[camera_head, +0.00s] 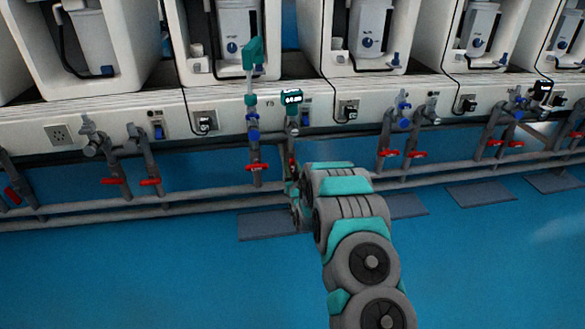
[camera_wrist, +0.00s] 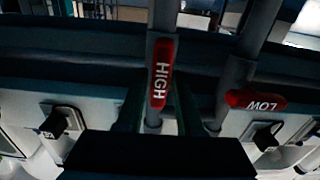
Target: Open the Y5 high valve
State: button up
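The red HIGH valve handle (camera_wrist: 161,72) lies along its grey vertical pipe (camera_wrist: 163,18) in the wrist view, its lettering running lengthwise. My gripper (camera_wrist: 158,106) is open, one dark finger on each side of the handle's lower end, with gaps showing; contact cannot be told. The red LOW handle (camera_wrist: 256,103) lies across the neighbouring pipe, right of my gripper. In the head view, this LOW handle (camera_head: 256,167) is crosswise on the pipe left of my arm. My arm partly hides my gripper and the HIGH handle there. A small bench label (camera_head: 258,69) looks like Y5.
Other pipe pairs with red crosswise handles stand left (camera_head: 113,181) and right (camera_head: 388,153). A horizontal grey pipe (camera_head: 130,203) runs low along the bench. Grey floor plates (camera_head: 482,193) lie before it. The blue floor (camera_head: 130,275) is clear.

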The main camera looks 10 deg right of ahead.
jog(key=shift+o, duration=1.2)
jog(key=shift+s, duration=0.15)
jog(key=s, duration=0.7)
jog(key=shift+s+p, duration=0.3)
jog(key=shift+p, duration=0.15)
